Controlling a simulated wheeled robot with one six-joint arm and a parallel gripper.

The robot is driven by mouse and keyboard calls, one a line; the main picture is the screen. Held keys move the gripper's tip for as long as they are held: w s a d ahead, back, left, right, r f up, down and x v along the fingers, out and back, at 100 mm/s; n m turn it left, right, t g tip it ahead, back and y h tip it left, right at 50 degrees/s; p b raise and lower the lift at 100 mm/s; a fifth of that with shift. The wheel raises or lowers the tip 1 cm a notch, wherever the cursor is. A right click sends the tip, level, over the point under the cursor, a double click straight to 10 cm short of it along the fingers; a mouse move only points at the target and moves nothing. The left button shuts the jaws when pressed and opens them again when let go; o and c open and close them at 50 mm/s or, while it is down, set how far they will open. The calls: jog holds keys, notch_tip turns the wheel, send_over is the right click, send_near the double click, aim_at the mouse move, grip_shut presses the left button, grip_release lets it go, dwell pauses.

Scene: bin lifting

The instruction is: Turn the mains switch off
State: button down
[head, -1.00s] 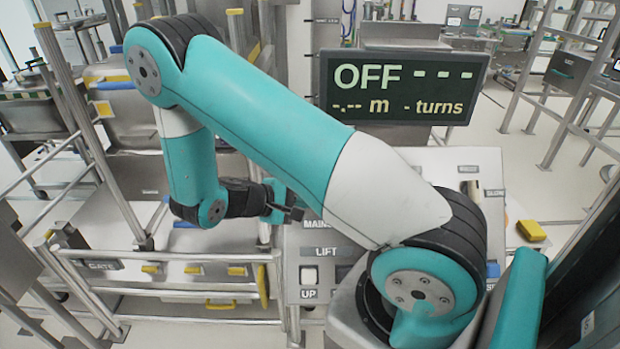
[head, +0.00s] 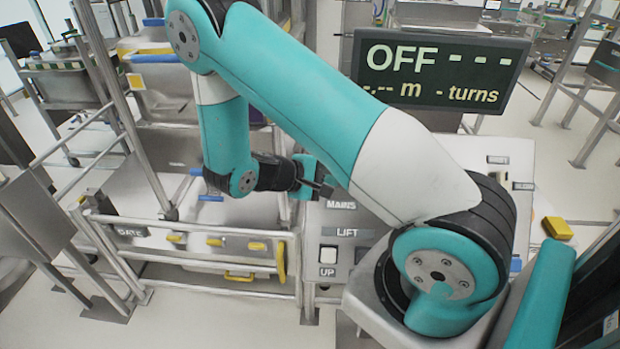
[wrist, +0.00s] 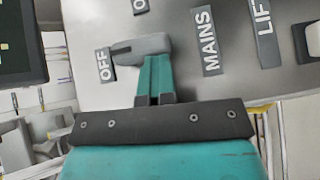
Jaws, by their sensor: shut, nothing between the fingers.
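The mains switch shows in the wrist view as a grey lever handle (wrist: 140,48) on the light panel. Its narrow end points left toward the OFF label (wrist: 105,65). The MAINS label (wrist: 207,40) is to its right. My gripper (wrist: 156,60) is shut and empty, with its teal fingertips at the underside of the handle's wide part; I cannot tell whether they touch it. In the head view my gripper (head: 322,188) is just above the MAINS label (head: 341,205), and it hides the switch. The display (head: 440,75) reads OFF, with dashes for values.
The control panel (head: 400,218) also carries a LIFT label (head: 347,232) and an UP button (head: 328,255). A yellow block (head: 557,228) is at the right. A metal gate frame (head: 200,232) with yellow parts stands left of the panel.

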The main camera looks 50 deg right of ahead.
jog(key=shift+w+r, duration=0.1)
jog(key=shift+r, duration=0.05)
jog(key=w+f+b+v, duration=0.2)
jog(key=b+v, duration=0.1)
jog(key=v, duration=1)
jog(key=shift+a, duration=0.1)
